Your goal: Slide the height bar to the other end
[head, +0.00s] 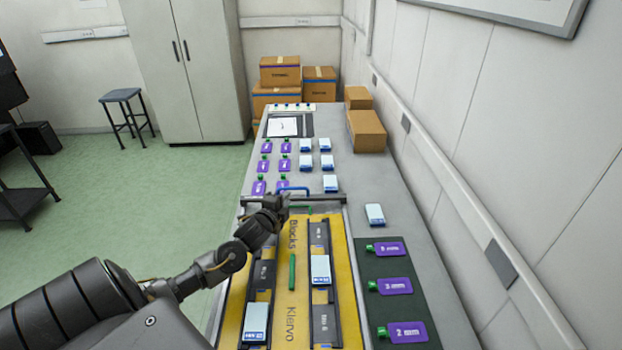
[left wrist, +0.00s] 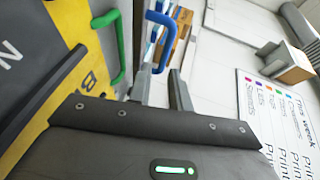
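The height bar (head: 325,199) is a grey bar lying crosswise over the table at the far end of the yellow board, with a blue handle (head: 295,189) on it. My left gripper (head: 281,203) is at the bar, close to the blue handle. In the left wrist view the blue handle (left wrist: 159,36) shows just beyond the gap of my left gripper (left wrist: 160,85). The fingers look apart, and I see no clear grip on the handle. Whether they touch it is unclear. My right gripper is not in view.
A yellow board (head: 233,325) carries dark rails, pale boxes and green handles (head: 292,272). Cardboard boxes (head: 367,130) stand by the wall.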

